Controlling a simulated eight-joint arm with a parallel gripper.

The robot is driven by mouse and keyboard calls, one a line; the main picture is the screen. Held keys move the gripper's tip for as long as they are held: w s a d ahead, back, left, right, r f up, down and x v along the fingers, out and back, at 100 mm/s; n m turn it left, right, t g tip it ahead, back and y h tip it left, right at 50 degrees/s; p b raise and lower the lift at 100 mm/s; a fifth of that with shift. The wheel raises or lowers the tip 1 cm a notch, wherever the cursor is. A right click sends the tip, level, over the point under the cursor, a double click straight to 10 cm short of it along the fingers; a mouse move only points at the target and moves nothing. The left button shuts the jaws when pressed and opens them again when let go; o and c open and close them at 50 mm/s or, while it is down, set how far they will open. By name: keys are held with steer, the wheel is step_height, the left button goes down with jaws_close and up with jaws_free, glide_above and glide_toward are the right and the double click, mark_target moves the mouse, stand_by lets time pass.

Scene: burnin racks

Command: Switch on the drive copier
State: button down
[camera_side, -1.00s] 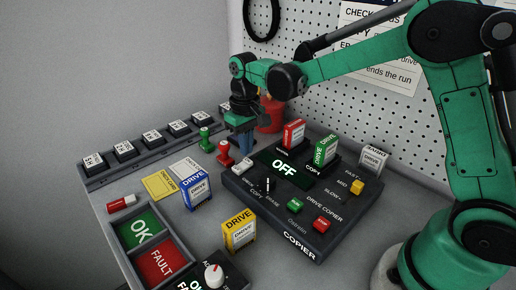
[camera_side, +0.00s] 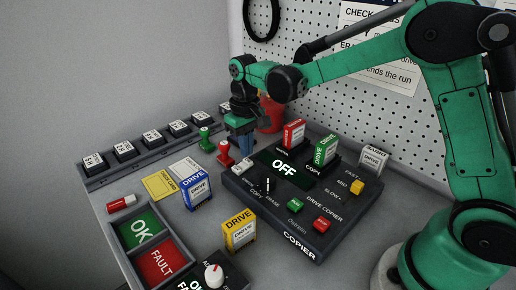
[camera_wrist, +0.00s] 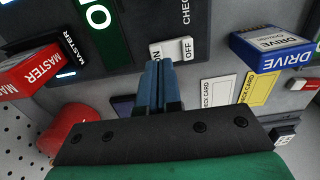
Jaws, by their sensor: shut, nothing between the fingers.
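The drive copier (camera_side: 308,226) is a dark box whose display (camera_side: 284,166) reads OFF. Its white rocker switch (camera_side: 242,167) sits at the back left corner; in the wrist view the rocker (camera_wrist: 172,49) bears the words ON and OFF. My gripper (camera_side: 246,152) is shut and empty, with its blue fingers just behind the rocker. In the wrist view the fingertips (camera_wrist: 158,66) are at the ON end's near edge. I cannot tell whether they touch it.
A red drive (camera_side: 293,134) and a green drive (camera_side: 326,149) stand in the copier's slots. A blue drive (camera_side: 196,189), a yellow drive (camera_side: 239,231) and red and green stamps (camera_side: 225,154) stand nearby. A red cup (camera_side: 270,115) is behind my gripper.

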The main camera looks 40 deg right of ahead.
mark_target(247, 161)
steer(key=shift+f, duration=1)
stand_by(0.3)
steer(key=shift+r, duration=3.5)
steer(key=s+d+r+t, duration=0.1)
steer(key=s+t, duration=0.6)
steer(key=s, duration=0.5)
steer(key=shift+s+d+r, duration=0.15)
steer(key=shift+s+r, duration=0.15)
steer(key=shift+s, duration=0.1)
